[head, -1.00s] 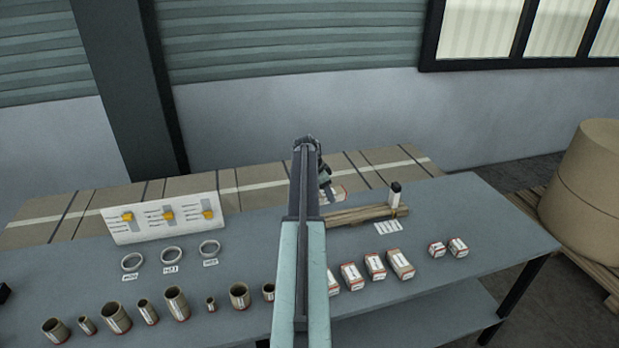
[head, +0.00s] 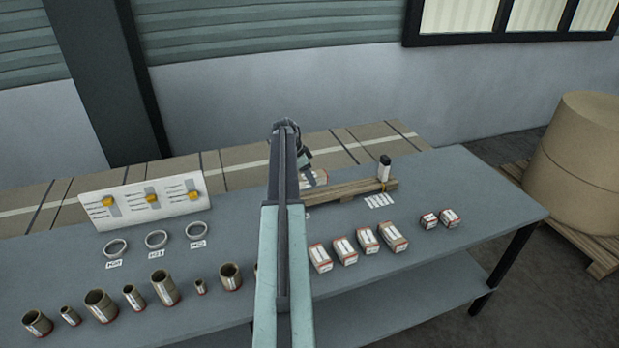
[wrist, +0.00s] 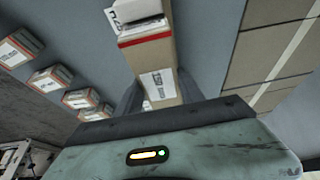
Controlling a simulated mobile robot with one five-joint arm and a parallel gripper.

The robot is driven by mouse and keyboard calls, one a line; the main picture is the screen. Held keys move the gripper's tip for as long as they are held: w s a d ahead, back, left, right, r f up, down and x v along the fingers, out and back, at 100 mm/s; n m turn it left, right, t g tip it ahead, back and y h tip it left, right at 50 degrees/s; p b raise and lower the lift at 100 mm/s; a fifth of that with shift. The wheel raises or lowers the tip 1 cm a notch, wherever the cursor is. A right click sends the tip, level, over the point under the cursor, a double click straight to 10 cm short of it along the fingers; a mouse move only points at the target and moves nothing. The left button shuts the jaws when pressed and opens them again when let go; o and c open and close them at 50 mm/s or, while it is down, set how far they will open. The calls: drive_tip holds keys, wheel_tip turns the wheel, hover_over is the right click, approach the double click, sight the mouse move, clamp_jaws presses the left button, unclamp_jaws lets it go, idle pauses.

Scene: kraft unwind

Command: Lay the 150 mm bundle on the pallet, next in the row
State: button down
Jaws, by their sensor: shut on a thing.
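My gripper (wrist: 158,92) is shut on a kraft-brown bundle (wrist: 146,58) with a red band and a white label that appears to read 150. In the head view a pale, red-edged part of the bundle (head: 317,179) shows beside my arm, near the left end of the wooden pallet (head: 350,191). My arm hides the rest, and I cannot tell whether bundle and pallet touch. A dark-topped white cylinder (head: 384,170) stands at the pallet's right end, by a yellow band. I see no bundle clearly lying on the pallet.
Several boxed bundles (head: 368,240) stand in a row in front of the pallet, with two smaller ones (head: 449,217) to the right. Kraft tubes (head: 163,288) line the front left. Rings (head: 157,239) and a white board (head: 143,205) are behind them. The table's right end (head: 490,190) is clear.

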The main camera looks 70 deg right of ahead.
sight(301, 177)
drive_tip(key=shift+f+b, duration=0.55)
drive_tip(key=shift+f, duration=0.45)
drive_tip(key=shift+f, duration=0.1)
drive_tip(key=shift+f+b, duration=2.2)
drive_tip(key=shift+b, duration=0.1)
drive_tip(key=shift+f, duration=0.15)
drive_tip(key=c, duration=0.7)
unclamp_jaws()
drive_tip(key=shift+o, duration=0.2)
drive_tip(key=p+v, duration=0.7)
drive_tip(key=v, duration=0.1)
drive_tip(key=shift+w+f, duration=0.1)
